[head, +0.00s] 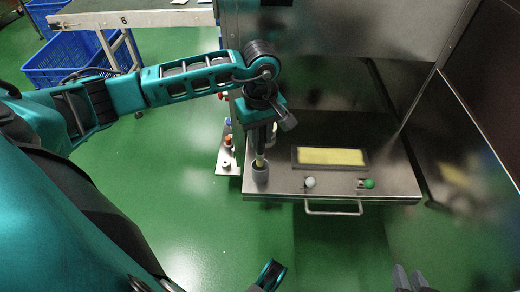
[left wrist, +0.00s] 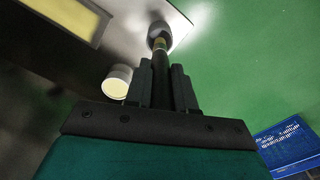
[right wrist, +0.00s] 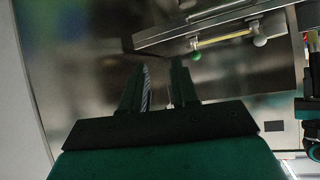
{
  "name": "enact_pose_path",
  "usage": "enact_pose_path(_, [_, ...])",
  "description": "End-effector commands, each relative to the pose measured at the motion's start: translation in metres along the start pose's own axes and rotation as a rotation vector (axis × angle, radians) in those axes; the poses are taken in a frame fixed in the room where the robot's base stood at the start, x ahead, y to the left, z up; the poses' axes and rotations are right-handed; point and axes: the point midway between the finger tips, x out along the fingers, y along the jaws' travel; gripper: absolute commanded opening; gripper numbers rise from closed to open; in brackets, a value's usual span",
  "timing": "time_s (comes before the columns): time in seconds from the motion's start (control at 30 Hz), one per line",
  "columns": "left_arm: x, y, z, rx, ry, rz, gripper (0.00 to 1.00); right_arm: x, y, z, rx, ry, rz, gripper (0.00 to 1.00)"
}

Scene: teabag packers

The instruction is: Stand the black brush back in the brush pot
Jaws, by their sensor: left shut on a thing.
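My left gripper (head: 263,146) is shut on the black brush, above the front left corner of the steel table. The brush (head: 260,160) hangs upright with its pale lower end at the mouth of the grey brush pot (head: 260,174). In the left wrist view, the black brush (left wrist: 159,66) runs out between the fingers to a tan band at the pot (left wrist: 158,32). I cannot tell how deep its end is in the pot. My right gripper (head: 409,280) is at the bottom right of the head view; the right wrist view shows its fingers (right wrist: 158,68) apart and empty.
The steel table (head: 284,184) carries a framed yellow pad (head: 331,157), a white knob (head: 310,182) and a green knob (head: 369,183), with a handle (head: 334,212) in front. A steel cabinet wall (head: 330,40) stands behind. Blue crates (head: 70,62) are at far left. Green floor is clear in front.

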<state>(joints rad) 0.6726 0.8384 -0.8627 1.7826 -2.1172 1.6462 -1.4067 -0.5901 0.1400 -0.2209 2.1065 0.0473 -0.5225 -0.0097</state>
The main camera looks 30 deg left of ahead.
Motion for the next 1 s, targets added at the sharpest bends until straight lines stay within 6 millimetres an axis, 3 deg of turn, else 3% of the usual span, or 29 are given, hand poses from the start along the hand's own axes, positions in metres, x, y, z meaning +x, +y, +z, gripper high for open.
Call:
enact_pose_path(0.23, [0.02, 0.0, 0.0, 0.0, -0.001, 0.0, 0.0, 0.004, -0.001, 0.001, 0.0, 0.0, -0.003, 0.29])
enact_pose_path(0.47, [0.053, 0.001, 0.0, 0.0, -0.001, 0.001, 0.0, 0.007, -0.003, 0.004, -0.001, 0.002, -0.01, 0.29])
enact_pose_path(0.87, [0.058, 0.001, -0.001, 0.0, 0.001, 0.002, 0.0, 0.009, -0.003, 0.004, -0.005, 0.005, -0.013, 0.29])
enact_pose_path(0.9, [0.057, 0.001, -0.001, 0.0, 0.001, 0.002, 0.27, 0.008, -0.004, 0.003, -0.005, 0.003, -0.014, 0.29])
enact_pose_path(1.0, [0.057, 0.001, 0.0, 0.0, 0.001, 0.002, 0.36, 0.008, -0.004, 0.003, -0.005, 0.001, -0.014, 0.29])
